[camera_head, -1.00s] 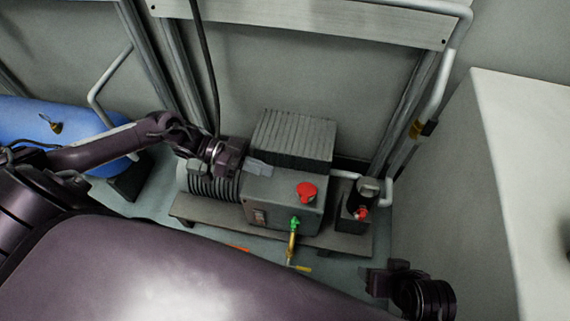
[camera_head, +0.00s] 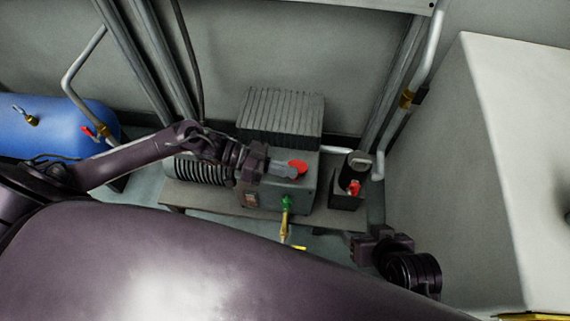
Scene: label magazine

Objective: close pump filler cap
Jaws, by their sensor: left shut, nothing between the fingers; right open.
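The pump (camera_head: 281,109) is a grey box-shaped machine with a ribbed top and a ribbed cylinder at its left. A red round cap (camera_head: 298,166) sits on the top face of its front box. My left gripper (camera_head: 292,171) reaches in from the left over that face, with its shut fingertips at the cap's left edge. I cannot tell whether they touch it. The fingers hide part of the cap's near left side. My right gripper (camera_head: 364,247) is open and empty at the lower right, in front of the pump's base plate.
A green fitting with a brass valve (camera_head: 286,205) projects from the pump's front. A small black unit with a red knob (camera_head: 354,187) stands to the right. A blue tank (camera_head: 45,128) is at left, a white cabinet (camera_head: 505,150) at right. A pipe (camera_head: 415,70) runs up the back wall.

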